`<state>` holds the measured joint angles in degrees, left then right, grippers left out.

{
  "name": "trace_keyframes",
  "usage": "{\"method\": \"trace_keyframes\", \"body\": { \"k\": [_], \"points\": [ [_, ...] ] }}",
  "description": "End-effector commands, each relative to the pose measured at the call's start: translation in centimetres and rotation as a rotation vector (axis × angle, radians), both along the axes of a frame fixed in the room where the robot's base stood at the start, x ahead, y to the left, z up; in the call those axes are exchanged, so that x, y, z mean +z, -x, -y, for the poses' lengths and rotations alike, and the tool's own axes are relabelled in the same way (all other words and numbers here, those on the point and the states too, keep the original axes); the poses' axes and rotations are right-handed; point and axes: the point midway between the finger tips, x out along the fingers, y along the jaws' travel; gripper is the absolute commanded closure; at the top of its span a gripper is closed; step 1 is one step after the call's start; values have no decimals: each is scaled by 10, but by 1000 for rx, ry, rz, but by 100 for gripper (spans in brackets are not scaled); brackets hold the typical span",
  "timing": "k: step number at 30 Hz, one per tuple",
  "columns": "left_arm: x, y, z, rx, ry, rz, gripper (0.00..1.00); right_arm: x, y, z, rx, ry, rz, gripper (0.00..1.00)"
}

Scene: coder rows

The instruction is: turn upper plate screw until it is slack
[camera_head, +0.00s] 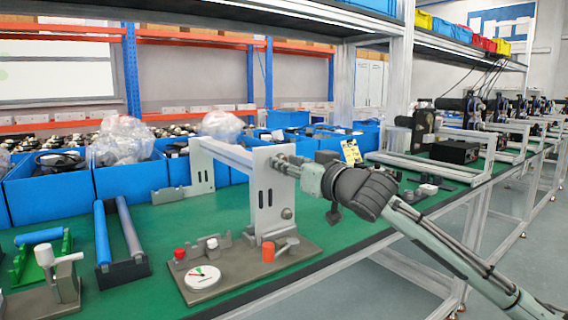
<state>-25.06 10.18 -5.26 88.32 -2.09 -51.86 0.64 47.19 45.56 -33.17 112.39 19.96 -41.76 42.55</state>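A grey upright plate (268,200) stands on a brown-grey base board (235,278) on the green bench, joined by a bar to a second upright (202,165) behind it. My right arm comes in from the lower right. Its gripper (284,164) is at the upper part of the plate's right face, with its fingertips at or very near the surface. The upper plate screw is not visible; the gripper covers that spot. A lower round screw or knob (287,213) shows on the plate. Whether the fingers are closed on anything is too small to tell. My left gripper is out of view.
The base board carries a white dial (202,277), a red-topped post (179,254), an orange cylinder (268,251) and a lever (287,243). Blue bins (50,190) line the back.

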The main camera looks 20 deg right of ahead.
Motion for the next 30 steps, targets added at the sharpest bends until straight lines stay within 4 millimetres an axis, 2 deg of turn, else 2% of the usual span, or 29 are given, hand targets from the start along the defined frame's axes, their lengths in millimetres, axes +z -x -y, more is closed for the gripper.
{"method": "trace_keyframes", "body": {
  "k": [3,6,22,30],
  "points": [
    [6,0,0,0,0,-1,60,0,0,-2,2,-253,-75,67],
    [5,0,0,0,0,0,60,0,0,-1,2,-363,-105,67],
    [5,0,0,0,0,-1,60,1,0,-1,0,-381,-110,67],
    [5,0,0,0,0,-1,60,1,0,-1,0,-380,-110,100]
  ]
}}
